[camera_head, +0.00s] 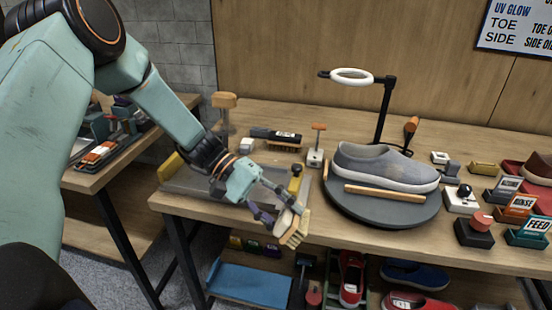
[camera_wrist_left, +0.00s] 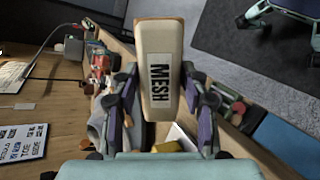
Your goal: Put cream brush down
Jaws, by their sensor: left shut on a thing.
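The cream brush (camera_head: 293,228) is in my left gripper (camera_head: 282,210), at the front edge of the wooden workbench (camera_head: 400,237). Its bristles show at the lower right end in the head view. In the left wrist view the brush (camera_wrist_left: 158,38) has a cream back with a dark MESH label, and the fingers of my left gripper (camera_wrist_left: 160,88) are closed on its sides. The brush appears held clear of the bench top. My right gripper is in neither view.
A grey sneaker (camera_head: 385,165) sits on a round dark turntable (camera_head: 400,212) right of the gripper, under a ring lamp (camera_head: 352,76). A grey tray (camera_head: 185,182) lies behind the gripper. Another brush (camera_head: 276,138) lies farther back. Labelled blocks, including FEED (camera_head: 528,232), crowd the right side.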

